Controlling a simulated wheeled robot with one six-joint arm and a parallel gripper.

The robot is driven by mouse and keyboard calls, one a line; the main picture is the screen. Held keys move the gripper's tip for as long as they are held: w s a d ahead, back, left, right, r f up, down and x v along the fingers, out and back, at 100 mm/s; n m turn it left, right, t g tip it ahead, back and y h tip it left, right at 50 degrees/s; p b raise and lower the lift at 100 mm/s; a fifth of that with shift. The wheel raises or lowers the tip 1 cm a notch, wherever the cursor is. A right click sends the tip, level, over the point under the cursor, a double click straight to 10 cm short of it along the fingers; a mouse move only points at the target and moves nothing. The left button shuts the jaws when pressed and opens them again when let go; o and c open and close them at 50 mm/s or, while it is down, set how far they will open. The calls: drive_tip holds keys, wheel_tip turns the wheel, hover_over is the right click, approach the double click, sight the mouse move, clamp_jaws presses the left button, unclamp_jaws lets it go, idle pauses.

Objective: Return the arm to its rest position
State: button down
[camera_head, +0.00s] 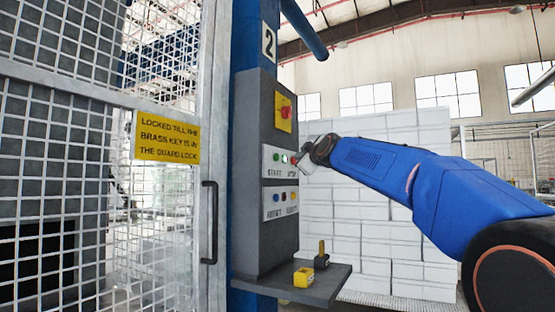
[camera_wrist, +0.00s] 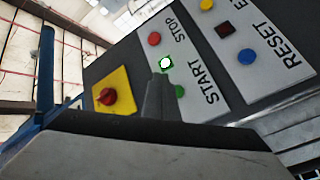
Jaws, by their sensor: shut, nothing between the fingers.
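My blue arm (camera_head: 430,190) reaches in from the right. My gripper (camera_head: 305,162) is at the grey control panel (camera_head: 252,110), close to the START/STOP plate. In the wrist view its shut, empty fingers (camera_wrist: 159,92) point at that plate, partly in front of the green START button (camera_wrist: 180,91). A lit lamp (camera_wrist: 166,62) shows just beyond the fingertips, and the red STOP button (camera_wrist: 154,39) is above it. I cannot tell whether the fingers touch the panel.
A yellow plate with a red knob (camera_head: 285,111) sits above; a RESET plate (camera_head: 280,203) sits below. A shelf (camera_head: 325,285) holds a yellow block (camera_head: 304,277) and a dark block with a brass-coloured piece (camera_head: 322,255). A mesh guard door (camera_head: 60,150) stands left, white stacks (camera_head: 380,270) behind.

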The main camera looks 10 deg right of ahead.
idle(0.6)
drive_tip(key=s+d+f+m+g+h, duration=0.1)
drive_tip(key=s+d+f+m+g, duration=0.2)
drive_tip(key=s+f, duration=2.4)
drive_tip(key=s+d+f+m+g+h, duration=0.1)
drive_tip(key=s+d+f+m+g, duration=0.2)
drive_tip(key=s+f, duration=2.4)
wheel_tip(320, 180, down, 6)
drive_tip(key=m+g, duration=0.5)
drive_tip(key=g, duration=0.2)
drive_tip(key=shift+s+r+g+h, duration=0.2)
drive_tip(key=shift+g+h, duration=0.1)
drive_tip(key=shift+g, duration=0.1)
